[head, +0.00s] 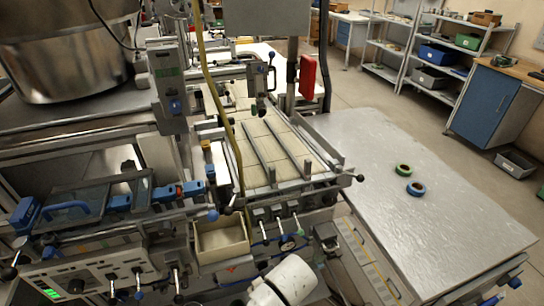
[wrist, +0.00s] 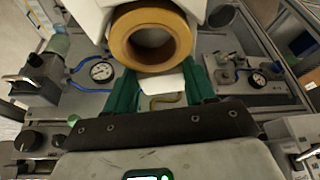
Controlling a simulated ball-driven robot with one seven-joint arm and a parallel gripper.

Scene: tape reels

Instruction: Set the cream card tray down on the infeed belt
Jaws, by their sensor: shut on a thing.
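In the wrist view, the two green fingers of my gripper (wrist: 163,96) are closed on a whitish piece, which looks like the cream card tray (wrist: 167,87). Much of it is hidden by an ochre tape reel (wrist: 117,38) that sits on it, its round hole facing the camera. In the head view, the infeed belt appears to be the pale slatted bed (head: 248,150) with metal rails, in the middle of the machine. My gripper and the held tray cannot be made out in the head view; only my white arm shows at the bottom edge.
A cream open bin (head: 221,241) is at the machine's front. A yellow hose (head: 209,85) hangs beside the belt. Pressure gauges (wrist: 102,72) show in the wrist view.

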